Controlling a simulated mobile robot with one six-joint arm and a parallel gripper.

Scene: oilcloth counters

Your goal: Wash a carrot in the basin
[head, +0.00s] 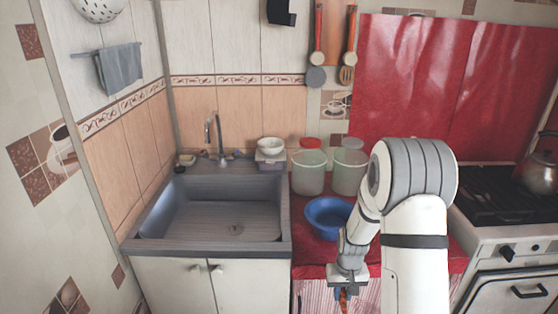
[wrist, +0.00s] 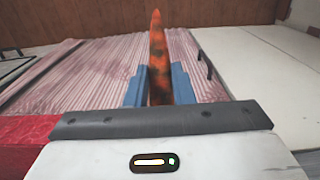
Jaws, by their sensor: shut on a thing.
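My gripper (wrist: 160,88) is shut on a carrot (wrist: 158,45), with the blue fingers on either side of it. The carrot is orange with dark, dirty-looking patches, and its tip points away from my gripper. In the head view the carrot (head: 343,296) shows only as a small orange bit below my gripper (head: 343,289), in front of the counter's front edge. A blue basin (head: 326,230) stands on the red oilcloth counter, just behind my gripper and partly hidden by my arm. The part of its inside that shows looks empty.
A metal sink (head: 200,215) with a tap (head: 218,135) is to the left. Two whitish buckets (head: 308,178) stand behind the basin. A stove (head: 500,205) with a kettle (head: 540,170) is at the right. A striped curtain (wrist: 75,75) hangs below the counter.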

